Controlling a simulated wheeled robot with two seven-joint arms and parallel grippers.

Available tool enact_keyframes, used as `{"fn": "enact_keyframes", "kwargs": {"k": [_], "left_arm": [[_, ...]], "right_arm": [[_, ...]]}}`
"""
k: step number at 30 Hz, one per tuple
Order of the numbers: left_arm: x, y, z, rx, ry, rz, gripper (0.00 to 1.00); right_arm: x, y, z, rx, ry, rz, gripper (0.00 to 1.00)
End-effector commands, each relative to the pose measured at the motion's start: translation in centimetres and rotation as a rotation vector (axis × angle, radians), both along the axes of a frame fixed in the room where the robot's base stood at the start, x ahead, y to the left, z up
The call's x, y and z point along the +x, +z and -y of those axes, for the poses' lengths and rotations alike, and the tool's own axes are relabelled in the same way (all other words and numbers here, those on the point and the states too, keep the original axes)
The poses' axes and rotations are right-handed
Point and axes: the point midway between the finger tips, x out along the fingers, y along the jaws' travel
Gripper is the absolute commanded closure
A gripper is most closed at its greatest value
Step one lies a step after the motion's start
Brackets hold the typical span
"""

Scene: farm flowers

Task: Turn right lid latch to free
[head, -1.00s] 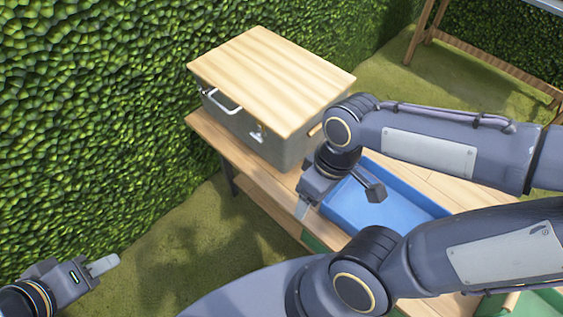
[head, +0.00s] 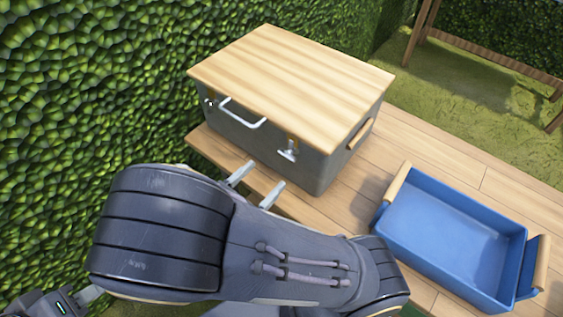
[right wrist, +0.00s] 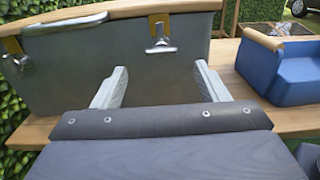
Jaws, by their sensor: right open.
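A grey box (head: 325,165) with a wooden lid (head: 290,75) stands on the wooden table. The right lid latch (head: 288,151), a metal piece under a yellow tab, is on its front; it also shows in the right wrist view (right wrist: 161,46). The left latch (head: 210,103) is at the other end of the front. My right gripper (head: 257,182) is open and empty in front of the box, apart from the right latch. In the right wrist view its fingertips (right wrist: 160,68) point at the box front, below that latch. My left gripper (head: 90,295) is partly hidden at bottom left.
A metal handle (head: 243,115) sticks out between the latches. A blue tray (head: 455,225) with wooden grips stands on the table right of the box. A green hedge (head: 70,130) rises close on the left. Bare table lies between box and tray.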

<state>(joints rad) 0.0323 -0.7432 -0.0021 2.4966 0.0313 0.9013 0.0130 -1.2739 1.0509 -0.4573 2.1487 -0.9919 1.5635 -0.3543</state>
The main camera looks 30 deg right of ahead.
Motion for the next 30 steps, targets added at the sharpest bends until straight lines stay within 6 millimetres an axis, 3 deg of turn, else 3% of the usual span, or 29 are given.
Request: {"fn": "enact_keyframes", "kwargs": {"k": [12,24,30], "left_arm": [[0.0,-0.8,0.0,0.0,0.0,0.0,0.64],[0.0,-0.9,0.0,0.0,0.0,0.0,0.64],[0.0,-0.9,0.0,0.0,0.0,0.0,0.64]], "right_arm": [[2.3,-0.1,5.7,0.001,-0.005,0.0,0.33],[2.7,0.0,6.8,0.003,-0.003,-0.001,0.33],[2.7,0.0,6.8,0.003,-0.003,-0.001,0.56]]}}
